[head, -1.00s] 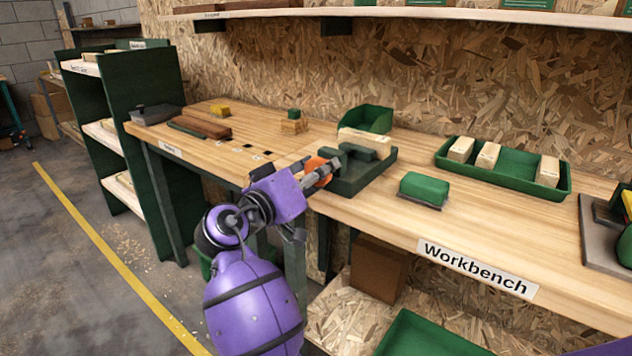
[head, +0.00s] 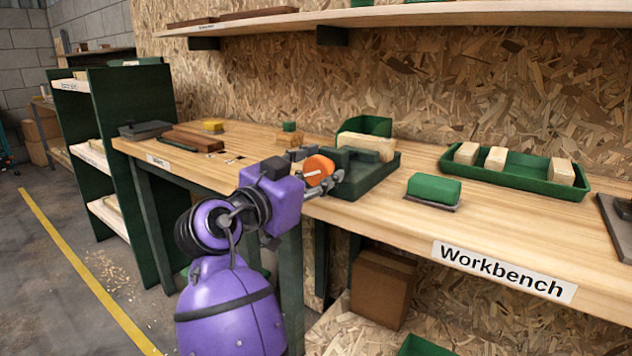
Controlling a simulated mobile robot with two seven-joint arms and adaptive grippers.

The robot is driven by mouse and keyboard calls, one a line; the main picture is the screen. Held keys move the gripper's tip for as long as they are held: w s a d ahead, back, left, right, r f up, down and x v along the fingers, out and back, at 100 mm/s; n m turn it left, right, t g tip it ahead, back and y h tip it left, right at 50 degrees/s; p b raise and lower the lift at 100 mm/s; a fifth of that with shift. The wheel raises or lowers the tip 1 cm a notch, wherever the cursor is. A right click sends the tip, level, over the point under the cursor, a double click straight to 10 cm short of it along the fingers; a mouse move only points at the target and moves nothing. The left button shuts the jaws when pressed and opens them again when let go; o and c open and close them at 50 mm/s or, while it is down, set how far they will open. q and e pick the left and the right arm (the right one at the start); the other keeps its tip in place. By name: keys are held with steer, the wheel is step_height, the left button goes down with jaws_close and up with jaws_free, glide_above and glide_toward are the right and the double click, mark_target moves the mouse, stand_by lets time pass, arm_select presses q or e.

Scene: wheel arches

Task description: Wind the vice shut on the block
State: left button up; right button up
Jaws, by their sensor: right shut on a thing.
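The green vice (head: 377,177) stands on the workbench near its front edge. A pale wooden block (head: 369,146) sits in it, by its dark green jaws; I cannot tell whether both jaws touch the block. An orange round handle (head: 318,170) is at the vice's left front side. My right gripper (head: 327,178) is at the handle, with its fingers around it, and is shut on it. Part of the handle is hidden by the fingers. My left gripper is not in view.
A green brush-like block (head: 433,190) lies right of the vice. A green tray (head: 520,181) holds several wooden blocks further right. A green bin (head: 364,126) stands behind the vice. Brown pieces (head: 193,140) lie at the left of the bench. A shelf (head: 420,15) runs above.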

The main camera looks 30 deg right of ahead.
steer(key=shift+d+f+m, duration=0.1)
steer(key=shift+f+m, duration=0.1)
steer(key=shift+m, duration=0.3)
steer(key=shift+b, duration=0.3)
steer(key=o, duration=1.1)
steer(key=shift+s, duration=0.1)
steer(key=shift+o, duration=0.2)
steer(key=shift+r, duration=0.1)
steer(key=shift+a, duration=0.2)
steer(key=v, duration=1.1)
steer(key=shift+a, duration=0.35)
steer(key=shift+s, duration=0.1)
